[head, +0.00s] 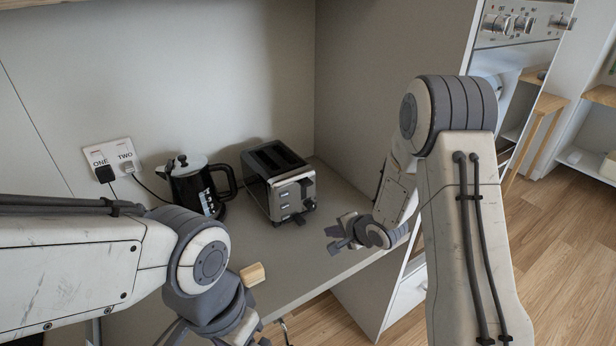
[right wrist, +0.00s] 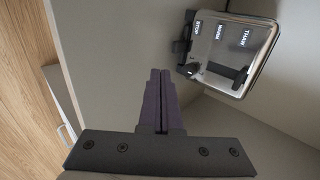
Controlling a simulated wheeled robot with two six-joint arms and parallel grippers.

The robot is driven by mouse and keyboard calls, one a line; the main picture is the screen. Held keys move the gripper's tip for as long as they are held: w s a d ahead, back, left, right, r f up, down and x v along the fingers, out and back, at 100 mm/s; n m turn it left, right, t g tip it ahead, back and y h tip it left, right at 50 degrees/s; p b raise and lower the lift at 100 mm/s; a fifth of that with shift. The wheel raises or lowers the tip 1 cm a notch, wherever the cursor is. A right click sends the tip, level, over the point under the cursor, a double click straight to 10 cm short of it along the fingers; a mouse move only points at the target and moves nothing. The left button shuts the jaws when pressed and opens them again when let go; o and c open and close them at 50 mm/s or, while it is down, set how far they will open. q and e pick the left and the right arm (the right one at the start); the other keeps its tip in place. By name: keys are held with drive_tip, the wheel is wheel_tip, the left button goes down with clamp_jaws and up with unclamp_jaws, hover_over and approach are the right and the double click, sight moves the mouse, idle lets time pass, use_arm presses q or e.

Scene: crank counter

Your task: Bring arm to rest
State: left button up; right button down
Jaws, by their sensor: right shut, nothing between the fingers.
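My right gripper (head: 340,241) hangs over the counter in front of the toaster (head: 278,182), to its lower right in the head view. In the right wrist view its two dark fingers (right wrist: 158,88) lie together with nothing between them. The toaster's button panel (right wrist: 228,50), marked STOP, WARM and THAW, shows beyond the fingertips, apart from them. My left arm crosses the lower left of the head view. Its gripper is partly cut off at the bottom edge, so I cannot see how its fingers stand.
A kettle (head: 194,187) stands left of the toaster on the counter (head: 290,258). A wall socket (head: 110,160) marked ONE and TWO holds plugs. A wooden knob (head: 253,274) is beside my left wrist. A tall cabinet side (head: 385,85) bounds the right; wooden floor (head: 560,250) lies beyond.

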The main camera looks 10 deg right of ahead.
drive_tip(key=s+a+r+n+g+h, duration=0.1)
drive_tip(key=s+a+r+n+g, duration=0.1)
drive_tip(key=s+a+r+n, duration=0.3)
drive_tip(key=s+a+r+n+g+h, duration=0.2)
drive_tip(key=s+a+r+n, duration=0.3)
drive_tip(key=s, duration=0.3)
drive_tip(key=s+r+n+g, duration=0.2)
drive_tip(key=s+n, duration=0.3)
drive_tip(key=s, duration=0.5)
drive_tip(key=s+a+r+n+g, duration=0.1)
drive_tip(key=s+n, duration=0.4)
drive_tip(key=s, duration=0.5)
drive_tip(key=shift+s+a+r+g, duration=0.25)
drive_tip(key=shift+s+r+g, duration=0.05)
drive_tip(key=shift+r+g, duration=0.45)
